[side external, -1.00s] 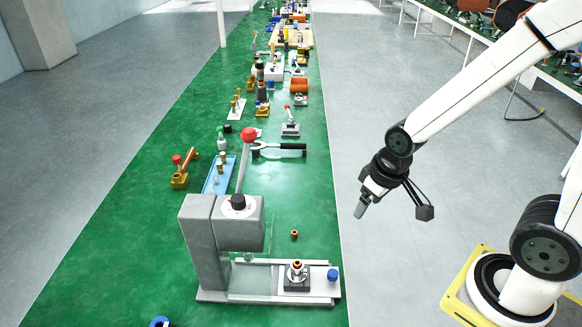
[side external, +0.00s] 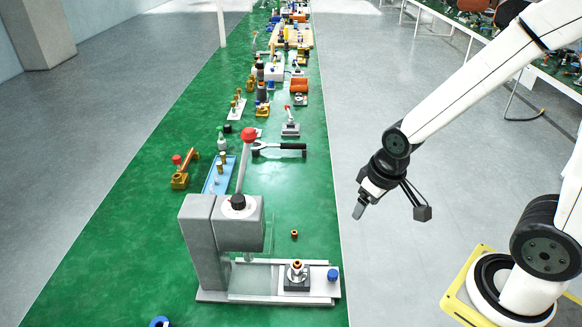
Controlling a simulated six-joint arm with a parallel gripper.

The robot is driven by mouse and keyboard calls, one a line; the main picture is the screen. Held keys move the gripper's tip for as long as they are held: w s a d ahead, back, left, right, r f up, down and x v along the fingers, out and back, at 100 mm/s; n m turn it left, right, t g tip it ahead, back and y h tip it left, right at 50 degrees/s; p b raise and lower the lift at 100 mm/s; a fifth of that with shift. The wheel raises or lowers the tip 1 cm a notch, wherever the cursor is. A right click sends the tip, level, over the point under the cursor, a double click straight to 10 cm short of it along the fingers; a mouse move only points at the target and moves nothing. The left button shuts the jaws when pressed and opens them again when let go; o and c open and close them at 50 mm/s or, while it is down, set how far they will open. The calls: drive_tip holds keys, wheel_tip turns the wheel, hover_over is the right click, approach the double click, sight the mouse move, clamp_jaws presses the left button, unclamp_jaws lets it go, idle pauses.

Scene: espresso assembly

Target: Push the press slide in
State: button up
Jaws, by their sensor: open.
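The grey press (side external: 207,245) stands on the green table at the lower middle, with a red-knobbed lever (side external: 243,165) pointing up. Its press slide (side external: 322,286) is drawn out to the right of the press head, near the table's right edge. The slide carries a dark block with a small metal and copper-coloured part (side external: 296,271) on it, and a blue knob (side external: 333,275) at its right end. My gripper (side external: 358,211) is open and empty. It hangs in the air up and to the right of the slide, apart from it, and appears beyond the table's edge.
A small copper-coloured ring (side external: 294,233) lies on the table behind the slide. A blue tray (side external: 219,176) with small parts and a black-handled tool (side external: 280,148) lie farther back. A blue ring (side external: 160,322) is at the front edge. Several other fixtures line the table's far end.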

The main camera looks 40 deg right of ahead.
sight(333, 273)
drive_tip(key=a+f, duration=0.1)
drive_tip(key=f, duration=0.2)
drive_tip(key=w+a+f+n+g, duration=0.1)
drive_tip(key=a+f, duration=0.1)
drive_tip(key=f, duration=0.2)
drive_tip(key=w+a+f+n+g, duration=0.1)
drive_tip(key=a+f, duration=0.1)
drive_tip(key=f, duration=0.1)
drive_tip(key=shift+a+f, duration=0.15)
drive_tip(key=shift+f, duration=0.15)
drive_tip(key=shift+a+f+g, duration=0.25)
drive_tip(key=shift+f+g, duration=0.05)
drive_tip(key=shift+f, duration=0.35)
drive_tip(key=shift+f, duration=0.15)
drive_tip(key=shift+f, duration=3.7)
clamp_jaws()
